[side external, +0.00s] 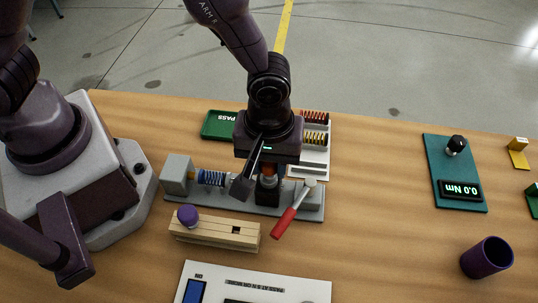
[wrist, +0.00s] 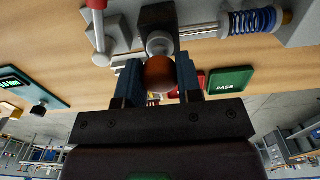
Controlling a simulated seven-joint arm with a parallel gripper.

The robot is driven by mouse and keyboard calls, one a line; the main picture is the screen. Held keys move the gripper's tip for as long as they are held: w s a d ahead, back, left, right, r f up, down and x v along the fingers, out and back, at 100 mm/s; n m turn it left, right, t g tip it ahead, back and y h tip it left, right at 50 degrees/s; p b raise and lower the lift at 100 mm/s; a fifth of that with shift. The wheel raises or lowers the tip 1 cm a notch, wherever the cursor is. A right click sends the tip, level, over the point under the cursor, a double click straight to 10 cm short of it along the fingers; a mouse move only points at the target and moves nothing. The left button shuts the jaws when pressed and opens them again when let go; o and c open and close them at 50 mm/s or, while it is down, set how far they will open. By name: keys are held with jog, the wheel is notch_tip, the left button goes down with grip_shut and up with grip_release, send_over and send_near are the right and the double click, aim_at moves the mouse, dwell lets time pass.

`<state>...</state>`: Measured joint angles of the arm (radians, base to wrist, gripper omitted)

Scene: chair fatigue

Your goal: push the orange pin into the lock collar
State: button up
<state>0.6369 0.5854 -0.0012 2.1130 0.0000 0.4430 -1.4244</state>
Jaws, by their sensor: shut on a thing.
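The orange pin (wrist: 160,74) sits between the two blue-padded fingers of my gripper (wrist: 159,80) in the wrist view. My gripper is shut on it. A round grey piece on a dark block, apparently the lock collar (wrist: 158,42), lies just beyond the pin's head. Whether the pin's tip is inside it is hidden. In the side view my gripper (side external: 268,168) is above the grey fixture (side external: 308,212), with a bit of orange showing over the dark block (side external: 267,191). A blue spring (side external: 212,178) on a rod lies left of the block.
A wooden block (side external: 218,232) with a purple knob stands in front. Behind are a green PASS tray (side external: 213,130) and a spring rack (side external: 322,160).

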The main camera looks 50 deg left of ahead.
jog(key=shift+f, duration=0.25)
jog(key=o, duration=1)
jog(key=shift+c, duration=0.2)
notch_tip(320, 180, up, 13)
jog(key=shift+f, duration=0.1)
jog(key=s+a+r+m+t, duration=0.2)
jog(key=s+a+r+m, duration=0.2)
jog(key=a, duration=0.6)
jog(key=s+a+r+m+t, duration=0.3)
jog(key=s+a+r+m, duration=0.1)
jog(key=a+r, duration=0.5)
jog(key=shift+a+r+m+t, duration=0.15)
jog(key=shift+a+m+t, duration=0.15)
jog(key=shift+a+m, duration=0.3)
